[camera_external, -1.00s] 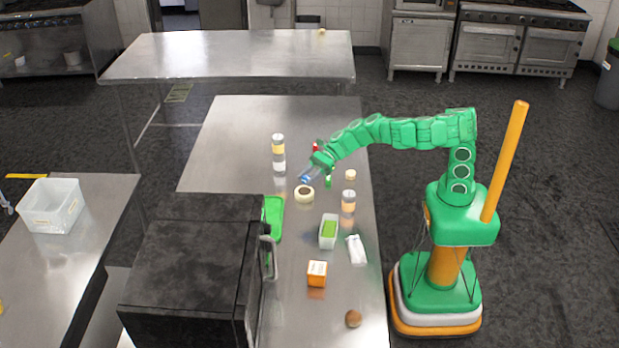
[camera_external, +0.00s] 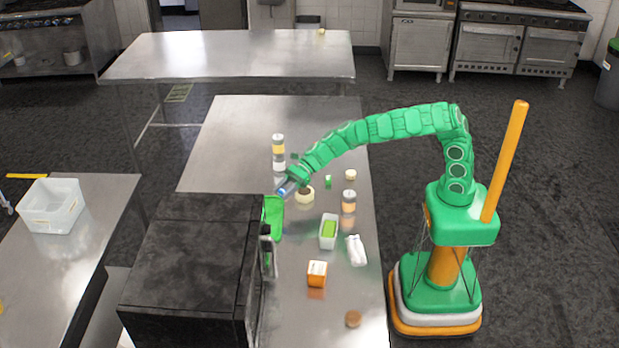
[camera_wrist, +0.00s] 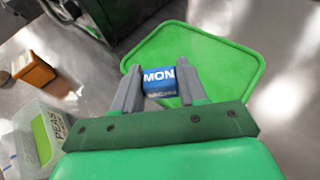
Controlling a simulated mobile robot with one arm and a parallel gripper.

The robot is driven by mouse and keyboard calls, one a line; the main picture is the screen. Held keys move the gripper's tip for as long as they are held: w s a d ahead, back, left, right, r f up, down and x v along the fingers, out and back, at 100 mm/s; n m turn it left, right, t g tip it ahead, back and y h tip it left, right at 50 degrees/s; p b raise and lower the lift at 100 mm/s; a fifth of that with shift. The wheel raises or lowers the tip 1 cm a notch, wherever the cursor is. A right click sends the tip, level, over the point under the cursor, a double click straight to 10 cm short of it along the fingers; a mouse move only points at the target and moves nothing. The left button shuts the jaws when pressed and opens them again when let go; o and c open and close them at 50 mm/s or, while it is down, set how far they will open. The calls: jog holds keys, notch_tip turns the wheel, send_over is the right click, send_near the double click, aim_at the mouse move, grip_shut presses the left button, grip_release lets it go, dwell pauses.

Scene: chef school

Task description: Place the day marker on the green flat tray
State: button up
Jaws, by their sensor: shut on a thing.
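The day marker (camera_wrist: 159,80) is a blue and white piece reading "MON" in the wrist view. My gripper (camera_wrist: 158,86) is shut on it, with a grey finger on each side. The green flat tray (camera_wrist: 215,55) lies beyond and beneath the marker in the wrist view. In the external view the green tray (camera_external: 275,225) lies on the steel table beside the dark oven, partly hidden by it. There my gripper (camera_external: 284,188) is near the tray's far end. The height of the marker above the tray is hard to tell.
A roll of tape (camera_external: 305,195) and stacked jars (camera_external: 279,150) stand near my gripper. A clear container (camera_external: 328,232), a white packet (camera_external: 356,250) and an orange box (camera_external: 317,273) sit nearer. The dark oven (camera_external: 190,270) borders the tray on the left.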

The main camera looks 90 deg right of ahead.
send_over(277, 210)
jog(key=shift+s+d+f, duration=0.15)
jog(key=shift+f, duration=2.15)
jog(key=shift+w+f, duration=0.2)
jog(key=shift+f, duration=1.5)
jog(key=shift+f, duration=0.1)
jog(key=o, duration=1)
